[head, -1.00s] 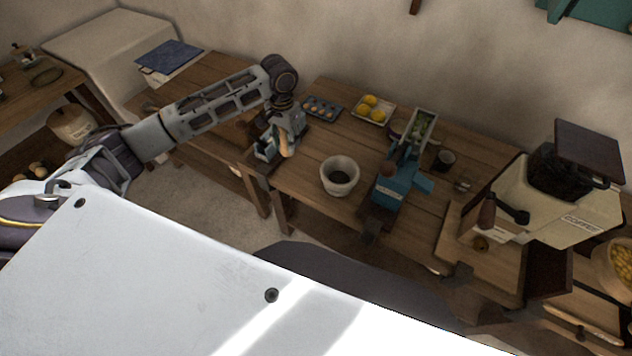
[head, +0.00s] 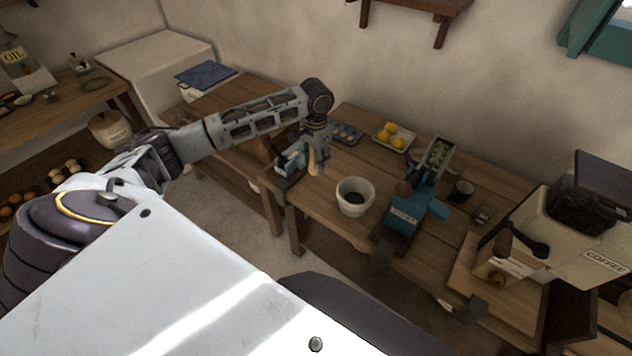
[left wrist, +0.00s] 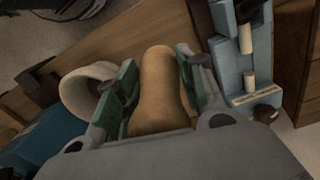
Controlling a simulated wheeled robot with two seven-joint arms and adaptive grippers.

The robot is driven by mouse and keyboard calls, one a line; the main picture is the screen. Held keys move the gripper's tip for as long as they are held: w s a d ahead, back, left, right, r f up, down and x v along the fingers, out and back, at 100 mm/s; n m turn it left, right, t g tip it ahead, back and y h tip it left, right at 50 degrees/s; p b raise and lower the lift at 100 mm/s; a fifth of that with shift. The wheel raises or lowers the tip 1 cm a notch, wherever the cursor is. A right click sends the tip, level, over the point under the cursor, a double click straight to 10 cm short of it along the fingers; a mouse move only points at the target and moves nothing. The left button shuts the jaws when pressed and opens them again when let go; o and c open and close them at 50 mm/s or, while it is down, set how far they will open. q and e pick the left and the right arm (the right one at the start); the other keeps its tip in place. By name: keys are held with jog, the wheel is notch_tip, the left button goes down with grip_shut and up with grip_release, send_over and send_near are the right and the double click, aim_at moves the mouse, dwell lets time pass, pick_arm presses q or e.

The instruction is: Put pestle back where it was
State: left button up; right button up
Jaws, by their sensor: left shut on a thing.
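The pestle (left wrist: 160,85) is a tan, smooth, rounded piece between the green-padded fingers of my left gripper (left wrist: 152,88), which is shut on it. In the head view the pestle (head: 312,160) points downward below my left gripper (head: 314,146), above the left end of the wooden table. The white mortar (head: 355,197) stands upright on the table, right of and nearer than the pestle, apart from it. Its pale rim also shows in the left wrist view (left wrist: 75,90), left of the fingers. I cannot see inside the mortar clearly. My right gripper is not in view.
A blue-and-white device (head: 288,162) is close beside my left gripper. A blue mill (head: 404,214) stands right of the mortar. Behind are a blue tray (head: 345,133) of small round items and a plate with yellow fruit (head: 391,136). A coffee grinder (head: 575,235) is farther right.

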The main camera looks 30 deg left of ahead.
pick_arm(q)
jog(key=shift+f, duration=2.55)
jog(key=shift+f, duration=0.1)
jog(key=shift+f, duration=1.75)
jog(key=shift+f, duration=0.1)
jog(key=o, duration=1.3)
jog(key=shift+o, duration=0.2)
notch_tip(320, 180, up, 12)
jog(key=shift+r, duration=0.1)
